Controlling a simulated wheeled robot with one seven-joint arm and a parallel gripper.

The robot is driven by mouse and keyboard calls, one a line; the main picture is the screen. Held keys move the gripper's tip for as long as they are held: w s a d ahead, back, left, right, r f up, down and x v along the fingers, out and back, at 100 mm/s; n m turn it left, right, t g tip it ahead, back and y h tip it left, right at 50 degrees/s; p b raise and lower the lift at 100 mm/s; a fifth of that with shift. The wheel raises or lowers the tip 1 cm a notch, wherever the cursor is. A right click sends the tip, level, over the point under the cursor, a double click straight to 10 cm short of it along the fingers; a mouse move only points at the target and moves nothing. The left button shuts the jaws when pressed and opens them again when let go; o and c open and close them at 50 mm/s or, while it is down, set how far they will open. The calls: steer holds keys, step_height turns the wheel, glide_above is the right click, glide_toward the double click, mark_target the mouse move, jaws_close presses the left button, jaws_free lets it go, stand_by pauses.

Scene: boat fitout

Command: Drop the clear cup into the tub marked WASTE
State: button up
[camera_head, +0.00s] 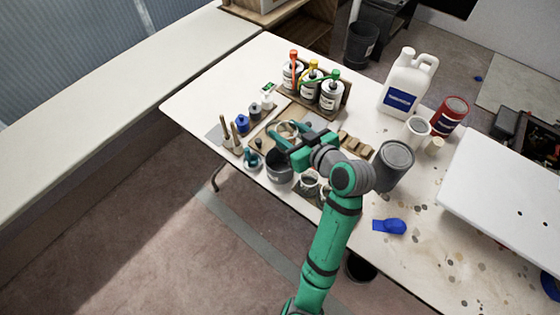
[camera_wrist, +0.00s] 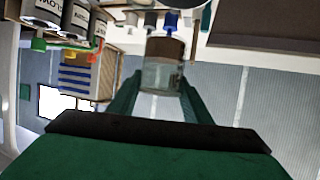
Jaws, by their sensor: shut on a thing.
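My gripper (camera_head: 283,137) is shut on the clear cup (camera_head: 288,129), above the work table. In the wrist view the clear cup (camera_wrist: 163,66) sits between the two green fingers of my gripper (camera_wrist: 160,100). A brown band shows in or through its wall. A dark grey tub (camera_head: 279,168) stands on the table just below and in front of my gripper, near the table's front edge. My gripper partly covers it, and no WASTE lettering can be read on it.
Pump bottles in a wooden rack (camera_head: 318,91) stand behind my gripper. A grey can (camera_head: 395,163), a white jug (camera_head: 406,86) and a blue scoop-like thing (camera_head: 390,226) are to the right. Small bottles (camera_head: 243,123) and brushes stand left. A black bin (camera_head: 361,44) is on the floor behind.

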steer(key=shift+a+f, duration=0.1)
steer(key=shift+f, duration=2.6)
steer(key=o, duration=1.1)
steer(key=shift+o, duration=0.2)
steer(key=v, duration=1.1)
steer(key=shift+f, duration=0.15)
